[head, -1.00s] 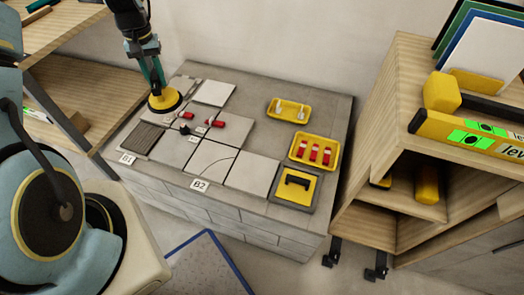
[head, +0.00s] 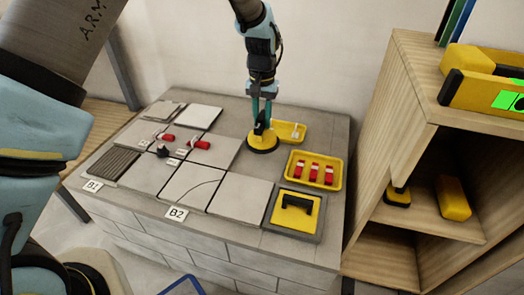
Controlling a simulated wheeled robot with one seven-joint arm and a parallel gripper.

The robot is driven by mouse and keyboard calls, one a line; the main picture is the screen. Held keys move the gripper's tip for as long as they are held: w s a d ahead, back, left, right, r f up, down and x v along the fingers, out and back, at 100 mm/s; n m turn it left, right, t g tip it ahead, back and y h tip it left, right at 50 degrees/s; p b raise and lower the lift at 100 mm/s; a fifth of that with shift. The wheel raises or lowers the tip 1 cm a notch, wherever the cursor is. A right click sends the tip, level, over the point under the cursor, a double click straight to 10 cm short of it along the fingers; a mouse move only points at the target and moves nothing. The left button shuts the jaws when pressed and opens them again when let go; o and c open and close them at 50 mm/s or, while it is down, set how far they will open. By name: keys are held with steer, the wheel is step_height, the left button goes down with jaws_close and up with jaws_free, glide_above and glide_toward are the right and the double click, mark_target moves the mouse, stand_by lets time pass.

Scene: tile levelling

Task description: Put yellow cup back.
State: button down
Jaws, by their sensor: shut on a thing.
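My gripper (head: 262,118) is shut on the black handle of the yellow cup (head: 263,143), a round yellow disc with a dark rim. The gripper points down with the cup beneath it, disc roughly level. The cup is beside the right edge of the pale tiles and in front of the left end of a small yellow tray (head: 291,131), part of which it hides. I cannot tell whether the cup touches the grey bench top (head: 258,178) or hangs just above it.
A yellow tray (head: 339,172) with red pieces sits to the right. In front is a grey-framed yellow square (head: 300,220) with a black handle-like piece. Pale tiles (head: 239,196) with red clips (head: 201,144) cover the left. A wooden shelf (head: 402,150) stands close on the right.

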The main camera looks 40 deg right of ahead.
mark_target(262, 139)
step_height(262, 139, down, 8)
steer(key=shift+r+b, duration=0.1)
steer(key=shift+b, duration=0.2)
steer(key=c, duration=0.7)
jaws_free()
steer(key=shift+f, duration=0.2)
steer(key=shift+r, duration=0.15)
